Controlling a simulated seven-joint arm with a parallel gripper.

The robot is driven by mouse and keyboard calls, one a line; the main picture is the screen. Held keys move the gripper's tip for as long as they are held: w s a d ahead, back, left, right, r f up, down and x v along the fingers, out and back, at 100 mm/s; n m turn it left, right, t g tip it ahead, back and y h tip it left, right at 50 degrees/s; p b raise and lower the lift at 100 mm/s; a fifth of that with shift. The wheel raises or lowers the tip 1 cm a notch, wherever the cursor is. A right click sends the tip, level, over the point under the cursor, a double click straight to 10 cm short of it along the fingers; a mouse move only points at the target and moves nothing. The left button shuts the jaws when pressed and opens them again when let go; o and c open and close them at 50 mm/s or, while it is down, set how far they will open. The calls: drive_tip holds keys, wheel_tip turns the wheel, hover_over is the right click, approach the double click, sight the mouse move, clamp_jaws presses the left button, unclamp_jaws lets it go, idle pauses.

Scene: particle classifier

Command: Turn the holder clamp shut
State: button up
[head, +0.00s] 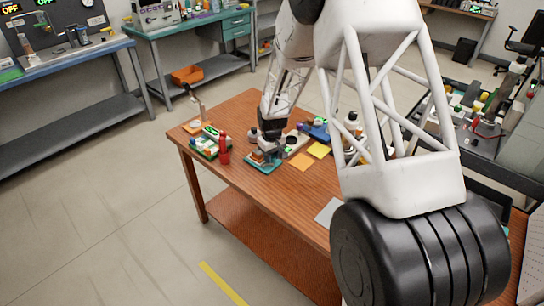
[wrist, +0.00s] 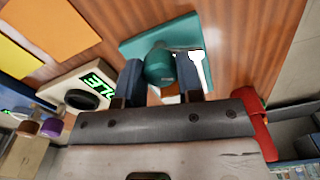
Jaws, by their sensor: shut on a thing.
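A holder with a teal base plate (wrist: 132,46) stands on the wooden table; the plate also shows in the head view (head: 262,168). A dark teal rounded knob (wrist: 160,66), apparently the holder clamp, rises above the plate. My gripper (wrist: 160,78) is shut on this knob, with one finger on each side of it; in the head view my gripper (head: 267,147) is over the plate. A white part (wrist: 199,72) shows just right of the right finger in the wrist view. The clamp's lower parts are hidden by the knob and fingers.
A pale device with a green-lit display (wrist: 97,83) and a black round part stands close left of my gripper. A red bottle (head: 224,151) and a rack of small items (head: 207,143) stand left of the holder. Orange and yellow sheets (head: 302,162) lie to the right.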

drive_tip(key=m, duration=1.3)
drive_tip(key=shift+m, duration=0.3)
idle(0.3)
drive_tip(key=o, duration=0.9)
drive_tip(key=shift+r, duration=3.9)
drive_tip(key=shift+r, duration=0.1)
